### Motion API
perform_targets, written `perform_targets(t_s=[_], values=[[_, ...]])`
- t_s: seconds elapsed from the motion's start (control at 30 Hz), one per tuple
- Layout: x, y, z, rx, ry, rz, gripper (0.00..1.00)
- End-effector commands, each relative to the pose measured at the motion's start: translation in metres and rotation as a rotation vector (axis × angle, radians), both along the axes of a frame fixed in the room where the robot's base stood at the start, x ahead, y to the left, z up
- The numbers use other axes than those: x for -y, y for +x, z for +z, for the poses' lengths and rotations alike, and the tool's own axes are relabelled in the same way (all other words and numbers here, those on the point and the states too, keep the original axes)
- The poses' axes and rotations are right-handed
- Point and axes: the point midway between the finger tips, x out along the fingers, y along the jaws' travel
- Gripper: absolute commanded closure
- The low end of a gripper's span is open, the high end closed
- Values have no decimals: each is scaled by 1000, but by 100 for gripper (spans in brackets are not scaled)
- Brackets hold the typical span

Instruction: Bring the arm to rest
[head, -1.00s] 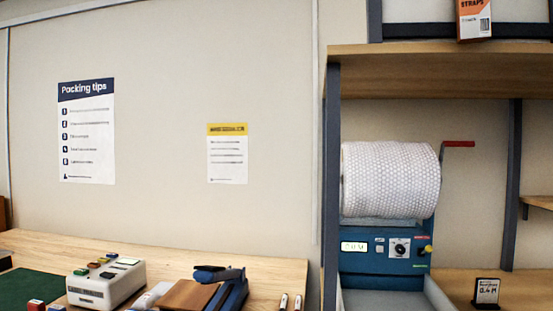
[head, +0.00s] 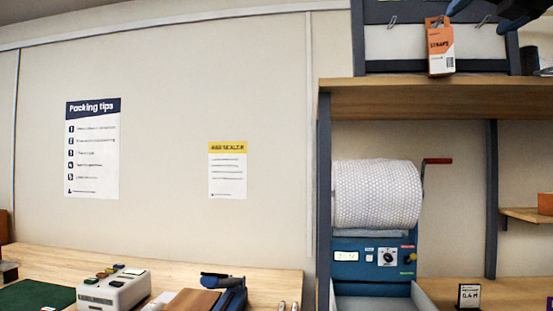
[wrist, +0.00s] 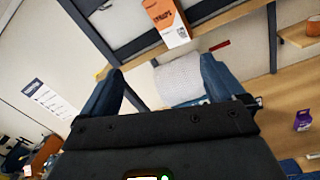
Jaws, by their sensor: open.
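My gripper (wrist: 162,82) shows in the wrist view with its two blue fingers wide apart and nothing held between them. It is raised in the air in front of the shelf unit. A dark blue part of my arm end (head: 505,12) shows at the top right of the head view, cut off by the frame edge. It appears just above and right of the orange-and-white straps box (head: 440,48). That box (wrist: 167,22) also shows beyond the fingers in the wrist view. I cannot tell the gap between them.
A shelf board (head: 440,97) spans the right, above a bubble-wrap roll (head: 377,194) on a blue dispenser (head: 365,258) with a red-handled crank. A bench (head: 60,258) at lower left holds a label printer (head: 113,290) and tools. The wall above the bench is clear except for two posters.

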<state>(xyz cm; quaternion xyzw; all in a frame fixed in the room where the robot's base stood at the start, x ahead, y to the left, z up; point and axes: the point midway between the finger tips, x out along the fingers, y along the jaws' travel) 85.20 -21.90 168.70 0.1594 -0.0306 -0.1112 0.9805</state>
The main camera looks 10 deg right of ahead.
Motion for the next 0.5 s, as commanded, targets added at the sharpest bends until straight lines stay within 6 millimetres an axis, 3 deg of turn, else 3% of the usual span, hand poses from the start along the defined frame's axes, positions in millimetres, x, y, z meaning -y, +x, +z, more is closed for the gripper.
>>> perform_targets(t_s=[0.33,0.5], values=[[2,34,-67,50,242,79,4],[-1,57,-130,89,461,134,4]])
